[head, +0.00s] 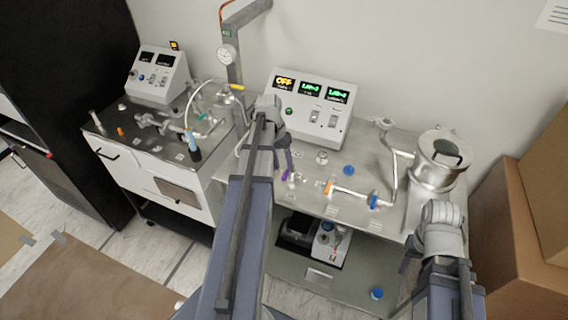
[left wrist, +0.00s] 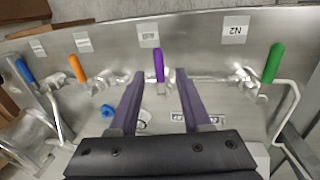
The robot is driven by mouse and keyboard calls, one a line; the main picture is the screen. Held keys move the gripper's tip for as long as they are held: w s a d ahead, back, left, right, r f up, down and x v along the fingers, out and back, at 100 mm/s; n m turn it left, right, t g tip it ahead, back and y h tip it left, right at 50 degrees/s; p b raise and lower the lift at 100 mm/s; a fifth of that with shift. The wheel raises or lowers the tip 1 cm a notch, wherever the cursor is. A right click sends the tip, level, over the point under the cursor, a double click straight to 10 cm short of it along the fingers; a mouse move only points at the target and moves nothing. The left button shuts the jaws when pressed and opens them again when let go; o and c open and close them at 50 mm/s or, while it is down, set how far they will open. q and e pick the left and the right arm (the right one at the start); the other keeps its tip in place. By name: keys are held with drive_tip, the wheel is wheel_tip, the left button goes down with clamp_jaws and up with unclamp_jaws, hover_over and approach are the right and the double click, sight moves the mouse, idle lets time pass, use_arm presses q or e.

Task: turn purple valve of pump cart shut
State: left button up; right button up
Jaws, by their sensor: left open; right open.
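The purple valve (head: 286,175) is on the steel top of the pump cart (head: 310,200), near its front edge. In the left wrist view the purple handle (left wrist: 159,65) points to the top of the picture, and its base sits on metal pipework. My left gripper (head: 285,164) is open. Its two fingers (left wrist: 160,75) lie to either side of the handle in that view, with a gap on both sides; contact is not visible. My right gripper (head: 408,258) is at the cart's front right, largely hidden behind its own arm.
Beside the purple valve stand an orange valve (head: 328,187), a blue valve (head: 373,201) and a green valve (left wrist: 273,63). A console (head: 308,108) with displays is behind. A metal vessel (head: 440,158) stands right, near cardboard boxes (head: 515,235). Another cart (head: 150,165) is left.

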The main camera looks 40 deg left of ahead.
use_arm(q)
drive_tip(key=r+p, duration=0.2)
drive_tip(key=a+r+p, duration=0.1)
drive_tip(key=r+p, duration=0.1)
drive_tip(key=r, duration=0.1)
drive_tip(key=shift+s, duration=0.1)
use_arm(e)
wheel_tip(320, 180, up, 5)
drive_tip(key=shift+r, duration=0.1)
use_arm(q)
drive_tip(key=s+d+f+m+y+b, duration=0.1)
drive_tip(key=s+d+f+m+b, duration=0.1)
drive_tip(key=d, duration=1)
drive_tip(key=s+d+f+m+y+b, duration=0.1)
drive_tip(key=s+d+f+m+b, duration=0.1)
drive_tip(key=d, duration=1)
drive_tip(key=s+d+f+m+y+b, duration=0.1)
drive_tip(key=s+d, duration=0.4)
drive_tip(key=d, duration=0.8)
wheel_tip(320, 180, down, 2)
drive_tip(key=shift+s+f+m+g+b, duration=0.15)
drive_tip(key=shift+m+g+b, duration=0.15)
drive_tip(key=shift+m+b, duration=0.55)
use_arm(e)
wheel_tip(320, 180, down, 7)
